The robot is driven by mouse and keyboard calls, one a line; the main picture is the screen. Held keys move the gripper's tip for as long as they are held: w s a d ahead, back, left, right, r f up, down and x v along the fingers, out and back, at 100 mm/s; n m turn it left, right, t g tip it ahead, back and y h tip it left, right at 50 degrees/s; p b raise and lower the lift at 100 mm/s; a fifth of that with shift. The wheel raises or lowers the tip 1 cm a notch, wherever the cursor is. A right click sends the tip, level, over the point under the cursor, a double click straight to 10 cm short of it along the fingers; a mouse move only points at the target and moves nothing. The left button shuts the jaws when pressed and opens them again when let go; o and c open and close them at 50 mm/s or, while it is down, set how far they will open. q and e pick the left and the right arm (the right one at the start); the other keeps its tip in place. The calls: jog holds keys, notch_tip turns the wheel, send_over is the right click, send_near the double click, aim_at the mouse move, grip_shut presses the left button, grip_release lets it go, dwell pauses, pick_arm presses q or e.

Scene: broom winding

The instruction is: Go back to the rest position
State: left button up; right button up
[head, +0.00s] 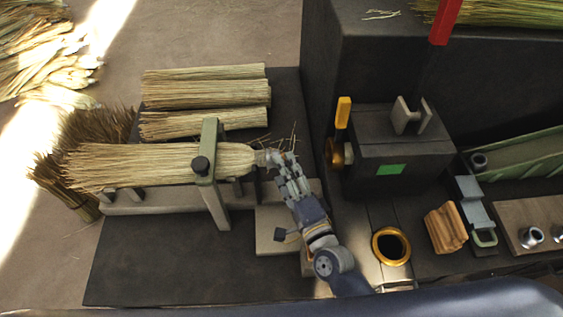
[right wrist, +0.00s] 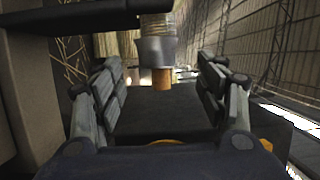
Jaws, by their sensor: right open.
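My right gripper (head: 283,166) is open at the tapered right end of a straw bundle (head: 140,165). The bundle lies horizontally in a stand under a grey-green clamp (head: 208,150) with a dark knob. In the right wrist view, a grey collar (right wrist: 157,50) with a short brown stub (right wrist: 162,78) shows ahead, between the spread fingers. The fingers stand apart from it on both sides. In the head view, the fingers partly hide the bundle's end. My left gripper is not in view.
Straw bundles (head: 205,92) lie behind the clamp. A dark box (head: 395,160) with a yellow lever (head: 343,112) stands to the right. A gold-rimmed hole (head: 391,246) and a wooden block (head: 445,229) are at the lower right. The dark mat (head: 150,265) in front is clear.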

jog(key=v, duration=0.8)
jog(key=shift+s, duration=0.3)
jog(key=shift+d+r, duration=0.15)
